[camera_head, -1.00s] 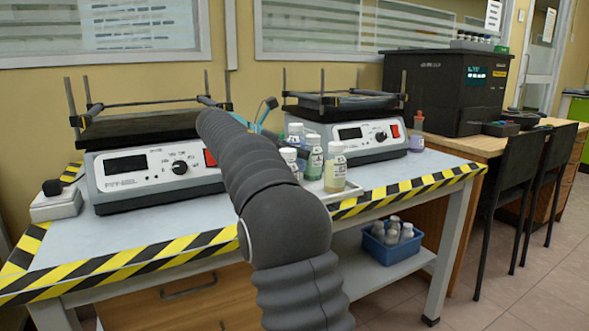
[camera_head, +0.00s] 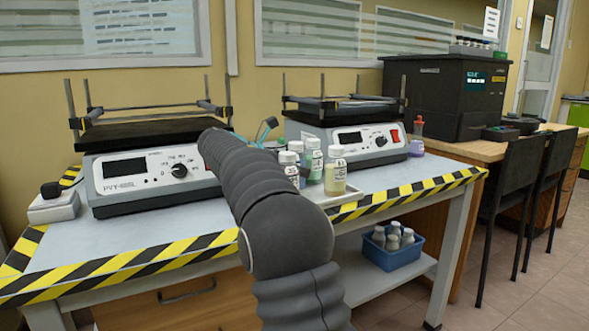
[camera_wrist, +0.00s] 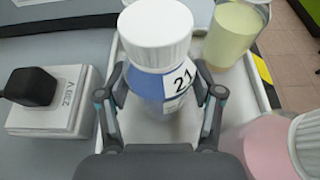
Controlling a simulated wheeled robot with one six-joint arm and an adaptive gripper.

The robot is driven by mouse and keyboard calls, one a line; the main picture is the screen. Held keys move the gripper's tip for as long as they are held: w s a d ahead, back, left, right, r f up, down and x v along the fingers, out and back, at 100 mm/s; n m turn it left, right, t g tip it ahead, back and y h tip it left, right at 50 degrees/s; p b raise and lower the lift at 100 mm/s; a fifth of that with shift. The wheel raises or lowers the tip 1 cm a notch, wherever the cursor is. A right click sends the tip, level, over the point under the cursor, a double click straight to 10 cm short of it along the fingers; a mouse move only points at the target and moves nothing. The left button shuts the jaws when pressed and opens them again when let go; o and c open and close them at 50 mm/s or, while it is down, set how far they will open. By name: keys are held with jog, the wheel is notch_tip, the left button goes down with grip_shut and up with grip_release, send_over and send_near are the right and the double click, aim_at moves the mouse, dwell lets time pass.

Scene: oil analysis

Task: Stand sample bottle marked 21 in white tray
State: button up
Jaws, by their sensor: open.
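In the wrist view, the bottle marked 21 (camera_wrist: 145,87), with a white cap and blue lower part, looks upright inside the white tray (camera_wrist: 150,133). My open gripper (camera_wrist: 162,98) has one finger on each side of it; I cannot tell whether either finger touches it. The bottle's base is not clearly visible. In the head view, the tray (camera_head: 347,193) is at the bench's front edge, and my arm hides most of my gripper. I cannot tell for sure which bottle there is 21.
A yellow bottle (camera_wrist: 234,35) and a pink bottle (camera_wrist: 272,145) stand close to the right of my gripper. A power socket box (camera_wrist: 50,115) is at the left. Two hotplate-like instruments stand behind, left (camera_head: 150,175) and right (camera_head: 365,138). The bench's front left is clear.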

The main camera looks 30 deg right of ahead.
jog(key=shift+r, duration=0.1)
jog(key=shift+a+r, duration=0.2)
jog(key=shift+a, duration=0.05)
jog(key=p+v, duration=0.3)
jog(key=v, duration=0.8)
jog(key=shift+a, duration=0.25)
